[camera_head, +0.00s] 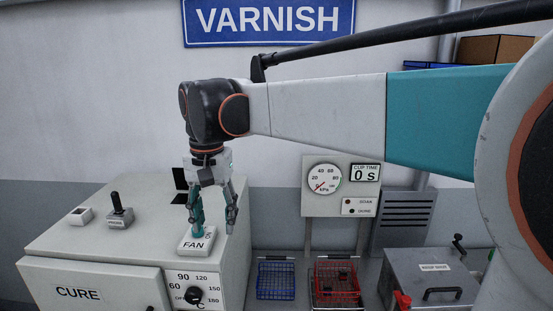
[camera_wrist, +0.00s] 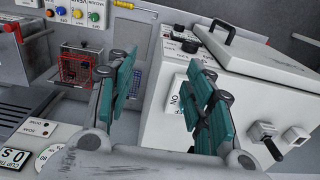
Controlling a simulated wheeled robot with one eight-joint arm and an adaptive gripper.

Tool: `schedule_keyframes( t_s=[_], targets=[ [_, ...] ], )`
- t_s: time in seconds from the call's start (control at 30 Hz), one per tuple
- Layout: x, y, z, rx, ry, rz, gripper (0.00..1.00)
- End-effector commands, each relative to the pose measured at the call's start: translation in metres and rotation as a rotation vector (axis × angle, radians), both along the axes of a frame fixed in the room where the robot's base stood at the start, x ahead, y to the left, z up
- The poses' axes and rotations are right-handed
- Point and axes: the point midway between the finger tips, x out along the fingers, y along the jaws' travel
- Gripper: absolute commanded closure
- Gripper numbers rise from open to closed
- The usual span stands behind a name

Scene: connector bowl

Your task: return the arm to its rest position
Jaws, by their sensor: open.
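My gripper (camera_head: 214,226) points down from my outstretched arm, over the front right part of the white CURE cabinet (camera_head: 110,245). Its two teal-padded fingers are apart with nothing between them. It also shows open in the wrist view (camera_wrist: 160,92). The FAN switch block (camera_head: 197,241) is directly below and behind the left finger in the head view. The fingers partly hide it, and I cannot tell whether a finger touches it. In the wrist view the FAN block (camera_wrist: 175,95) shows between the fingers.
A lever box (camera_head: 118,215) stands on the cabinet's left, a dial (camera_head: 194,295) on its front. A gauge panel (camera_head: 340,187) reads 0 s. Blue (camera_head: 276,280) and red (camera_head: 337,280) wire baskets lie right of the cabinet, then a lidded grey box (camera_head: 435,275).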

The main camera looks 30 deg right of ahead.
Motion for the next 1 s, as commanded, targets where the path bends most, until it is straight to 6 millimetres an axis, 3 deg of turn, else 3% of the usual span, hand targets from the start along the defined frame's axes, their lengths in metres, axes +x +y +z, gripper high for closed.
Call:
schedule_keyframes(
  t_s=[0.37,0.57,0.67,1.0],
  targets=[
    [-0.024,0.000,-0.046,-0.005,-0.078,0.081,0.52],
    [-0.043,0.000,-0.085,-0.014,-0.148,0.153,0.52],
    [-0.057,0.001,-0.115,-0.025,-0.198,0.205,0.52],
    [-0.114,0.001,-0.255,-0.104,-0.424,0.437,0.52]
  ],
)
